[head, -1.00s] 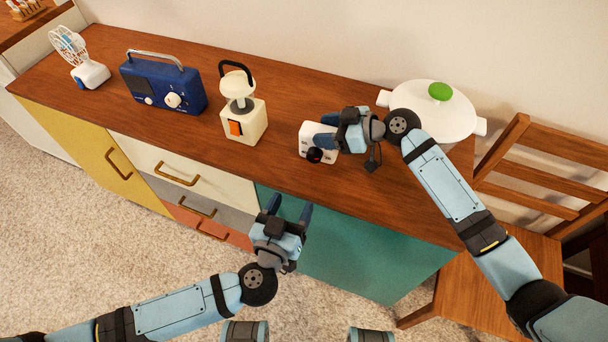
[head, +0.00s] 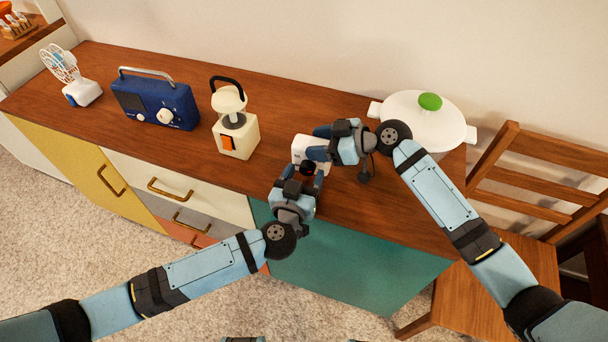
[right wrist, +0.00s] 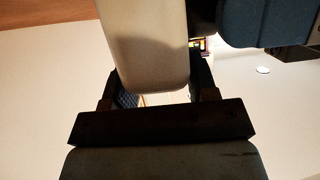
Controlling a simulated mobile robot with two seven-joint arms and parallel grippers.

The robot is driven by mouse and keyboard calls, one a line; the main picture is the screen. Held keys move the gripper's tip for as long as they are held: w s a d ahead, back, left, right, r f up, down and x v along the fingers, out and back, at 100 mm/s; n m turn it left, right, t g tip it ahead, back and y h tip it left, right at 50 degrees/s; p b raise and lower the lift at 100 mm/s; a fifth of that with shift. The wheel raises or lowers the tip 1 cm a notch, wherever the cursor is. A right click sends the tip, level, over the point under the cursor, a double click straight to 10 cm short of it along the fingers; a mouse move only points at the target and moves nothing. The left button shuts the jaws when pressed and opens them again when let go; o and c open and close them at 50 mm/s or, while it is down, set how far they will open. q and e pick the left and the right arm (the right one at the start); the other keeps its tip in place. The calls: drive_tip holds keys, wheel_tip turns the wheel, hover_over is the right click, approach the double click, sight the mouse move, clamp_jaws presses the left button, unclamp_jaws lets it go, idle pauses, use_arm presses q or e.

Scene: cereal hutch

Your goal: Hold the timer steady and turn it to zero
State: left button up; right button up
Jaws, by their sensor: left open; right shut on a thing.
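The timer is a small white box (head: 299,147) on the wooden top, with a dark round knob (head: 307,168) on its front. My right gripper (head: 322,142) is shut on the timer's body from the right. In the right wrist view the pale timer body (right wrist: 146,50) sits between my right fingers. My left gripper (head: 298,178) is open, close in front of the timer, with its fingers at or around the knob. The fingers partly hide the knob, and I cannot tell whether they touch it.
A cream lantern (head: 238,138) with an orange switch stands left of the timer. A blue radio (head: 155,103) and a white fan (head: 80,88) are further left. A white pot (head: 405,112) with a green knob is behind my right arm. A wooden chair (head: 535,190) stands at right.

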use_arm(q)
drive_tip(key=c, duration=0.9)
drive_tip(key=shift+n, duration=0.8)
drive_tip(key=shift+c, duration=0.2)
drive_tip(key=o, duration=0.9)
drive_tip(key=shift+o, duration=0.2)
drive_tip(key=v, duration=1.2)
